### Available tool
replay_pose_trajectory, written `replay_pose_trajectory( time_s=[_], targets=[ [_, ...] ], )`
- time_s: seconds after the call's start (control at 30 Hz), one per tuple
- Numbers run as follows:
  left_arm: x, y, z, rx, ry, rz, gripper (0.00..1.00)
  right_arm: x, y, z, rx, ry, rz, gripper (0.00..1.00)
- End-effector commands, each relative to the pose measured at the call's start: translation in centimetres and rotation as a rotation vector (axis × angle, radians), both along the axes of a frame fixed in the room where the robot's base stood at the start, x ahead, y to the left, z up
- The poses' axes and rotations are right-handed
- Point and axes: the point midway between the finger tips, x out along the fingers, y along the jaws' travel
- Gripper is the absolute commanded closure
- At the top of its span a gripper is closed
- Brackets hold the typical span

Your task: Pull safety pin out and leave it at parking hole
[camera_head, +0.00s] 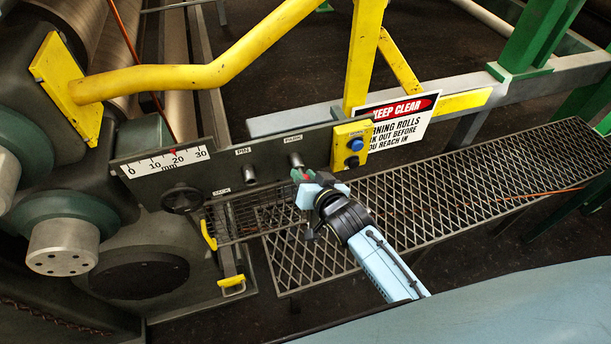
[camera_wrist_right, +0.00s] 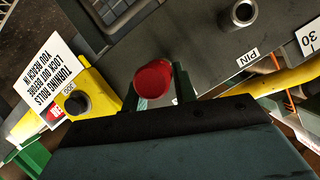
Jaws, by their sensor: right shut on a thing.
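The safety pin shows as a red knob (camera_wrist_right: 153,80) between the two fingers of my right gripper (camera_head: 304,177). In the head view only a small red part shows at the fingertips. My right gripper is shut on it, close in front of the dark panel. The parking hole, a short metal tube under the PARK label (camera_head: 293,139), is at the fingertips (camera_head: 296,160). The knob hides how far the pin sits in it. The PIN hole (camera_head: 249,174) is an open, empty tube, also in the wrist view (camera_wrist_right: 240,13). My left gripper is out of view.
A yellow control box (camera_head: 350,145) with a blue button stands right of the parking hole, with a warning sign (camera_head: 395,118) behind. A black handwheel (camera_head: 182,198) and a millimetre scale (camera_head: 165,162) are at left. A mesh walkway (camera_head: 440,190) lies below.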

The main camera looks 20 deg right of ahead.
Motion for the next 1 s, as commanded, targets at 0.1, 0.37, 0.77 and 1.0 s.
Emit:
replay_pose_trajectory(
  time_s=[0.1, 0.37, 0.77, 1.0],
  targets=[
    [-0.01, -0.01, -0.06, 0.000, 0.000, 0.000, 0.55, 0.30, 0.01, 0.03, 0.000, -0.001, 0.000, 1.00],
    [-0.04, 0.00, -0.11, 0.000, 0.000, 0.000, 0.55, 0.76, 0.01, 0.08, 0.000, -0.002, -0.001, 1.00],
    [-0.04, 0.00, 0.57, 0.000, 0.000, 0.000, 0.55, 0.34, -0.03, 0.17, 0.000, -0.002, -0.001, 1.00],
    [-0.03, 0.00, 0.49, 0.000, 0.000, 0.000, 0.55, 0.31, -0.01, 0.06, 0.000, -0.002, -0.001, 1.00]
  ],
)
